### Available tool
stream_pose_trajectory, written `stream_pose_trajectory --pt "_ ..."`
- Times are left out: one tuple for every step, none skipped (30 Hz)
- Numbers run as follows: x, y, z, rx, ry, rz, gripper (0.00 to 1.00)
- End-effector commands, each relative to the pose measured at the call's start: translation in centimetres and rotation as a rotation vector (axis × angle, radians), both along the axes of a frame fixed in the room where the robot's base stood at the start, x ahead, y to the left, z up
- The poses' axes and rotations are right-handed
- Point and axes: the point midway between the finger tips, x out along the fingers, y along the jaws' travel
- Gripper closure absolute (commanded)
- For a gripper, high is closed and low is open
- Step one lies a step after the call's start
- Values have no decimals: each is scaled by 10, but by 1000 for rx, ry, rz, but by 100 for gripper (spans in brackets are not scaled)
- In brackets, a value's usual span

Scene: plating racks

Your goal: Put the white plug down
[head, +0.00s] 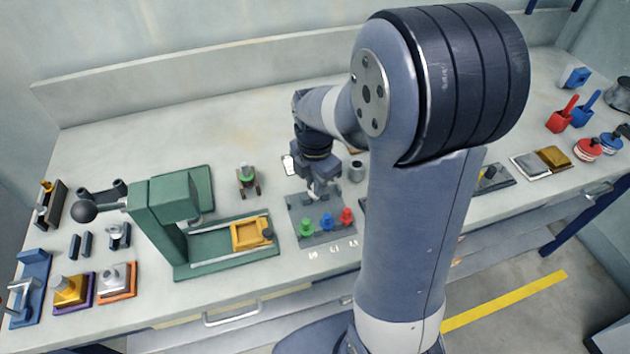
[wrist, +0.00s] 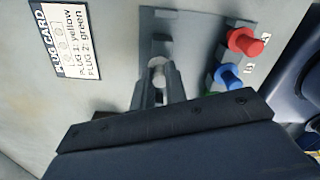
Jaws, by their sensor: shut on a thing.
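My gripper (wrist: 155,82) is shut on the white plug (wrist: 158,70), whose pale round end shows between the fingertips in the wrist view. In the head view my gripper (head: 317,190) points down over the rear part of the grey plug board (head: 330,238). The plug is mostly hidden there. I cannot tell whether it touches the board or hangs just above it. A green plug (head: 306,227), a blue plug (head: 327,221) and a red plug (head: 346,216) stand in a row along the board's front. The green one is nearly hidden in the wrist view.
A plug card (wrist: 68,38) lies beside the board, reading plug 1 yellow, plug 2 green. A green press (head: 165,220) with a yellow block stands to the left. A small grey cup (head: 356,171) stands behind right.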

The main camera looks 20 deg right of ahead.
Motion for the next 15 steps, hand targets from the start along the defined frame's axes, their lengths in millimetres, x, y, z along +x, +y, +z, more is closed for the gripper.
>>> stream_pose_trajectory --pt "0 0 -3 0 0 0 100" --pt "0 0 -4 0 0 0 100" --pt "0 0 -3 0 0 0 84" --pt "0 0 -2 0 0 0 82" --pt "0 0 -2 0 0 0 79" --pt "0 0 -2 0 0 0 76" --pt "0 0 -2 0 1 0 73" --pt "0 0 -2 0 1 0 71" --pt "0 0 -2 0 1 0 68" --pt "0 0 -2 0 1 0 65" --pt "0 0 -2 0 1 0 65" --pt "0 0 -2 0 1 0 65" --pt "0 0 -2 0 1 0 65" --pt "0 0 -2 0 1 0 65" --pt "0 0 -2 0 1 0 65"
